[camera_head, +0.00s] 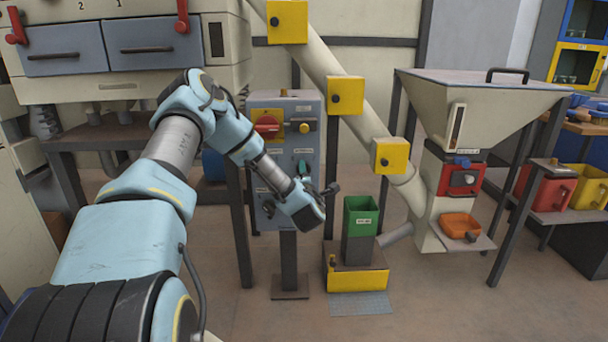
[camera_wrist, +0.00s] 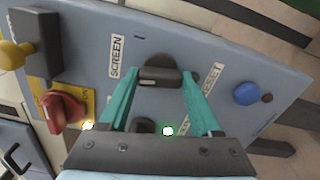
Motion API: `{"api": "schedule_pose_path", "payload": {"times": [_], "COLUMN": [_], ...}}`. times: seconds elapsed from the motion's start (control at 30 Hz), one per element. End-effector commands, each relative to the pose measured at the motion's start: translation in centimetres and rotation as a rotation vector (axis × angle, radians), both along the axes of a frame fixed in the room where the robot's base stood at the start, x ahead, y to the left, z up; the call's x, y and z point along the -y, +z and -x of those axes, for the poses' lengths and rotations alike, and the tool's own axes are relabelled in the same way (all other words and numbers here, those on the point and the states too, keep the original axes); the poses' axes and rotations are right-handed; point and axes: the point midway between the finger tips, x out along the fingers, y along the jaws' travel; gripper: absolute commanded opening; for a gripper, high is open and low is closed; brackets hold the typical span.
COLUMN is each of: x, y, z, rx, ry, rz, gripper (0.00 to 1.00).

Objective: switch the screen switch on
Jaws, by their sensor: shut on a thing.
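The screen switch (camera_wrist: 160,76) is a dark rotary knob with a pale mark, next to the SCREEN label (camera_wrist: 117,55) on a blue-grey control panel (camera_wrist: 215,55). In the wrist view my gripper (camera_wrist: 160,88) has its two teal fingers on either side of this knob and is shut on it. The knob's bar lies roughly across the wrist picture; I cannot tell whether it is on or off. In the head view the panel (camera_head: 265,103) stands behind my arm.
A red rotary switch (camera_wrist: 66,110) on a yellow plate and a yellow button (camera_wrist: 14,54) sit left of the knob. A blue button (camera_wrist: 246,94) is at right. A lit lamp (camera_wrist: 168,131) shows between the fingers. A green bin (camera_head: 361,216) stands right of the panel.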

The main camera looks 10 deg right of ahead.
Motion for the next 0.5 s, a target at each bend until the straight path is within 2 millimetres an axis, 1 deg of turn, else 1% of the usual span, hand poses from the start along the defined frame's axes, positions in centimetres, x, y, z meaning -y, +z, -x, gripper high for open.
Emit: {"api": "schedule_pose_path", "payload": {"times": [0.5], "x": [0.21], "y": [0.03], "z": [0.06], "rx": [0.093], "ry": [-0.004], "rz": [-0.481], "gripper": [0.09]}}
